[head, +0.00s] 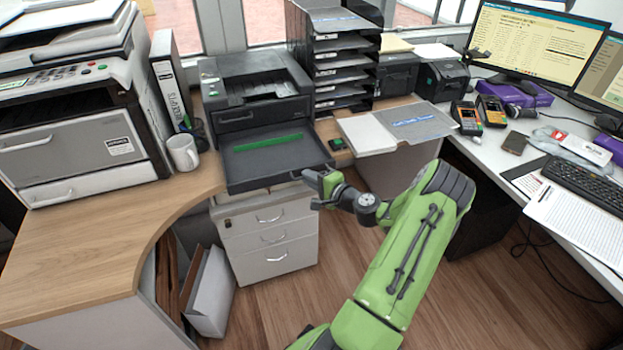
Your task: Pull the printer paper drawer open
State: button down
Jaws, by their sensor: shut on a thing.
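The printer (250,95) is a dark grey machine on the wooden desk, left of the middle in the head view. Its paper drawer (262,165) stands out from the front below the body, with its inside visible and a green strip (268,142) across it. The drawer's front reaches out over the desk edge. My gripper (318,188) is at the drawer's front right corner, shut on the drawer's front. The jaws are small here, and the exact spot they hold is hidden.
A white drawer cabinet (268,238) stands below the printer drawer. A white mug (183,152) and a binder (171,80) are to the left. A stack of paper trays (340,65) and papers (367,135) are to the right. The floor in front is clear.

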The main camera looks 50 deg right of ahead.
jog(key=shift+s+a, duration=0.15)
jog(key=shift+s, duration=0.1)
jog(key=c, duration=1.2)
grip_release()
jog(key=p+v, duration=0.2)
jog(key=v, duration=1.3)
jog(key=shift+s+p, duration=0.35)
jog(key=shift+p, duration=0.05)
